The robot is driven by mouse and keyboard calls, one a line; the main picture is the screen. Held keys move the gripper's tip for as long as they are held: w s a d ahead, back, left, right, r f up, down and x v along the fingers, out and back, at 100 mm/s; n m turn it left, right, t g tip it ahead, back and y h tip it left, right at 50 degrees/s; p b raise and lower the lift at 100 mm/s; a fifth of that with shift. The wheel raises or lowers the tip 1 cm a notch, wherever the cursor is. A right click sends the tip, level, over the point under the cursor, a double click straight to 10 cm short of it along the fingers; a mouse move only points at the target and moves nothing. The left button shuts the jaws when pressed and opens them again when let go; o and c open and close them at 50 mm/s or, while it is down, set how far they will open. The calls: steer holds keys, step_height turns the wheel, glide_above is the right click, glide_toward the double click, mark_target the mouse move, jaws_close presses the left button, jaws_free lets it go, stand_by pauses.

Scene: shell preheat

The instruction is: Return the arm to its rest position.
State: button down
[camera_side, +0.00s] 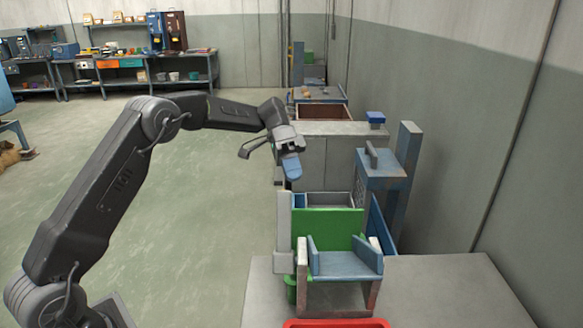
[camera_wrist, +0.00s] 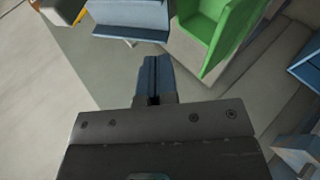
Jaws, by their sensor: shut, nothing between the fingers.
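My gripper (camera_side: 291,167) hangs at the end of my raised arm in the side view, pointing down, above and behind the green panel (camera_side: 328,228). Its blue fingers are together with nothing between them. In the wrist view the shut gripper (camera_wrist: 151,62) shows at the middle, just left of the green panel (camera_wrist: 222,28). The fingers appear apart from everything around them.
A blue-and-grey chute (camera_side: 345,263) stands in front of the green panel on a grey table (camera_side: 440,290). A red tray (camera_side: 336,323) is at the front edge. A blue machine (camera_side: 384,185) stands to the right. Open floor lies left.

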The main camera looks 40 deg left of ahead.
steer(key=shift+w+a+r, duration=0.15)
steer(key=shift+a+r, duration=0.15)
steer(key=shift+a, duration=0.15)
steer(key=s+d+r+n+t+y, duration=0.2)
steer(key=s+d+r+y, duration=0.15)
steer(key=s, duration=0.35)
steer(key=s+d+r+n+t+y, duration=0.2)
steer(key=s+r, duration=0.3)
steer(key=s, duration=0.2)
steer(key=s+f+n+t+y, duration=0.2)
steer(key=s+f+t+y, duration=0.2)
steer(key=s, duration=1.2)
steer(key=shift+s+a+n+t, duration=0.3)
steer(key=shift+s+a+t, duration=0.1)
steer(key=shift+t, duration=0.5)
